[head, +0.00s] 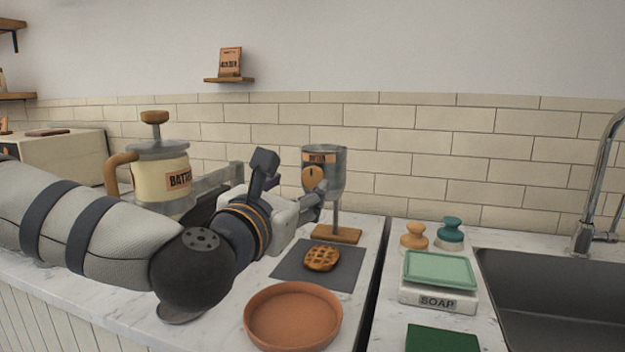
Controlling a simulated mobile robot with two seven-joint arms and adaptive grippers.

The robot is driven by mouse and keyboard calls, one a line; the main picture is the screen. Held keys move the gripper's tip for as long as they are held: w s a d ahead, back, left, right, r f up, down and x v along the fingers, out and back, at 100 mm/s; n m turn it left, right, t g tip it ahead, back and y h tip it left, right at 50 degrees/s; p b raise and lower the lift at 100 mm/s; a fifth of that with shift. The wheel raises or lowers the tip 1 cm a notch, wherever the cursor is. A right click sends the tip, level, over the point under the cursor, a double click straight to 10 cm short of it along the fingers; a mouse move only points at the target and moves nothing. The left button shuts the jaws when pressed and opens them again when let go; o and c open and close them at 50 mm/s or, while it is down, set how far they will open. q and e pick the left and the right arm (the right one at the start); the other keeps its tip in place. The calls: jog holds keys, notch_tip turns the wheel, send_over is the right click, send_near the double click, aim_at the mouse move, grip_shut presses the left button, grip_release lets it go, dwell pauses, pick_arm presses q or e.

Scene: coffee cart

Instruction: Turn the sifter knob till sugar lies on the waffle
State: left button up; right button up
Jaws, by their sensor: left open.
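The sifter (334,161) is a grey metal cup on a post with a wooden base, standing at the back of the counter. Its round wooden knob (313,176) faces me on the cup's left front. The waffle (322,258) lies golden brown on a dark grey mat (293,271) in front of the sifter's base. I cannot make out any sugar on it. My left gripper (318,196) is open, its fingers close by the knob's lower side. I cannot tell whether they touch it. My right gripper is not in view.
A terracotta dish (294,318) sits in front of the mat. A batter dispenser (160,177) stands behind my left arm. To the right, past a dark gap, are a soap scale (438,283), two small knobbed items (450,234) and a sink (560,300).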

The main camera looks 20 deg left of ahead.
aim_at(311, 178)
pick_arm(q)
jog(key=w, duration=0.7)
jog(key=shift+w+d+f, duration=0.15)
jog(key=shift+w+f, duration=0.05)
jog(key=shift+w, duration=0.05)
jog(key=shift+c, duration=0.5)
jog(key=c, duration=1.1)
